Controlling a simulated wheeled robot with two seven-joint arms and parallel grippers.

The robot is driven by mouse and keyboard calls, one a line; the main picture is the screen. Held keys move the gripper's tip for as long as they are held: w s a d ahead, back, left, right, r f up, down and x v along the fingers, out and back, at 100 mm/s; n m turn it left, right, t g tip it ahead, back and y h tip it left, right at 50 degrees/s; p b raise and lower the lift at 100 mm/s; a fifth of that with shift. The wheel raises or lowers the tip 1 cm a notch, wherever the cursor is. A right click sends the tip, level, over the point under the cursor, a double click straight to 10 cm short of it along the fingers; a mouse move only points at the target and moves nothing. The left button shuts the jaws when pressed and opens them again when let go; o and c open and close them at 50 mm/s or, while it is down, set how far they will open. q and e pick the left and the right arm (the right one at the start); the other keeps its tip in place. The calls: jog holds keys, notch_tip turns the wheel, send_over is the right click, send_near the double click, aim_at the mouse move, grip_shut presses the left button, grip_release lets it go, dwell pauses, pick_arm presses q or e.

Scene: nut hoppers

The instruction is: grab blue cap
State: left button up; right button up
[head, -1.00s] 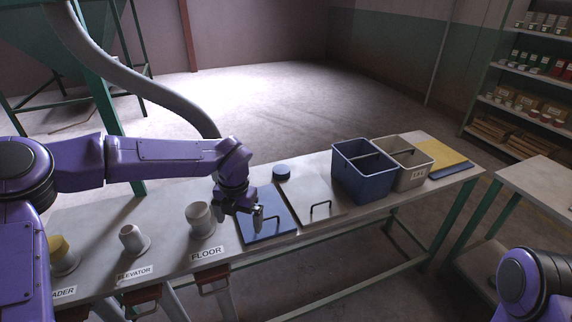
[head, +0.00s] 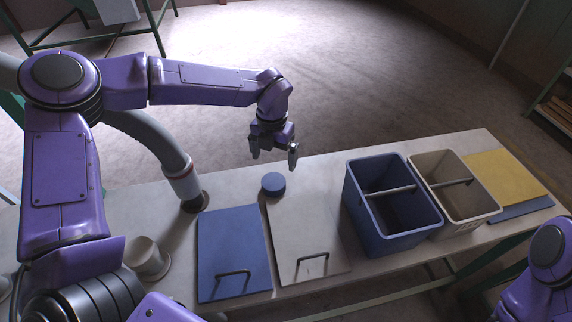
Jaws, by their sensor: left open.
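The blue cap (head: 273,184), a short round disc, lies on the table near its back edge, just behind the gap between the blue and the pale lids. My left gripper (head: 273,160) is open and empty, with its fingers pointing down. In the picture it appears just above the cap, apart from it. My right arm shows only in part at the lower right, and its gripper is out of view.
A blue lid (head: 233,252) and a pale lid (head: 308,240) with handles lie in front of the cap. A blue bin (head: 395,243) and a beige bin (head: 463,228) stand to the right. A grey hose (head: 160,145) meets the table at left.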

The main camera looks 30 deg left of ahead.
aim_at(273, 182)
pick_arm(q)
jog(key=f, duration=0.2)
jog(key=shift+s+f, duration=0.25)
jog(key=shift+f, duration=0.1)
jog(key=shift+s+f+p, duration=0.7)
jog(key=shift+s+f, duration=0.3)
jog(key=shift+s, duration=0.1)
jog(key=f, duration=0.1)
jog(key=w+f, duration=0.1)
jog(key=f, duration=0.1)
jog(key=w+f, duration=0.1)
jog(key=f, duration=0.1)
jog(key=shift+w+a+f+p, duration=0.1)
jog(key=shift+f+p, duration=0.05)
jog(key=shift+p, duration=0.25)
jog(key=shift+s, duration=0.25)
jog(key=shift+s+r, duration=0.15)
jog(key=shift+r, duration=0.1)
jog(key=shift+c, duration=0.9)
jog(key=shift+f, duration=0.1)
jog(key=c, duration=0.8)
pick_arm(e)
jog(key=shift+s+r, duration=0.4)
jog(key=shift+r, duration=0.25)
jog(key=shift+s+r, duration=0.35)
jog(key=shift+r, duration=0.25)
